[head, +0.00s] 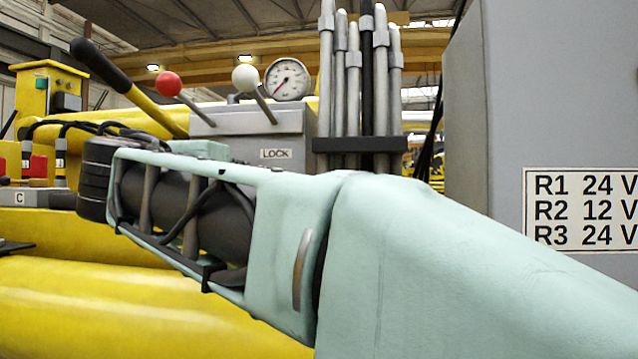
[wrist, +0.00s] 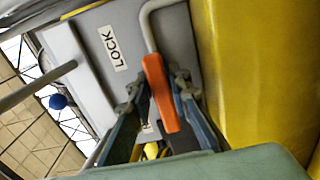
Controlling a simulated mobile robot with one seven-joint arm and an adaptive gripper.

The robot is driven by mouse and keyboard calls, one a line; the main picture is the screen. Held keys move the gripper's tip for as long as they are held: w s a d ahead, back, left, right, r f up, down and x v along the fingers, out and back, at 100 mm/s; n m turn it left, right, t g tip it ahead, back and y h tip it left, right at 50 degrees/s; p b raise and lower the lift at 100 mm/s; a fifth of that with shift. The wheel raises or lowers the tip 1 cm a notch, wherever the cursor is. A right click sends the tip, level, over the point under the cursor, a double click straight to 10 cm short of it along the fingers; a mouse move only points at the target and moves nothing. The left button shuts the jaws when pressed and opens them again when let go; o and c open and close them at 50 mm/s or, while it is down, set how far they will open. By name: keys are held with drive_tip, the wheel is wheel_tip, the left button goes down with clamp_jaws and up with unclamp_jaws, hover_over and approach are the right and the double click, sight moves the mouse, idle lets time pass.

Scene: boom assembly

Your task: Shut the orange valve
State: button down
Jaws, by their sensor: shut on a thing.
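The orange valve handle (wrist: 161,92) shows in the wrist view as a long narrow lever, slightly tilted, at the end of a bent grey pipe (wrist: 150,28). My gripper (wrist: 157,88) is shut on it, with one finger on each side of the orange part. In the head view my pale green arm crosses the middle, and I cannot make out the orange handle or the fingers there.
A grey box with a LOCK label (head: 275,154) stands behind my arm, below a gauge (head: 287,79) and levers with red (head: 169,84) and white (head: 245,77) knobs. A yellow boom (head: 120,310) lies below. A grey cabinet (head: 510,90) stands at right.

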drive_tip(key=c, duration=1.9)
unclamp_jaws()
drive_tip(key=shift+r, duration=0.1)
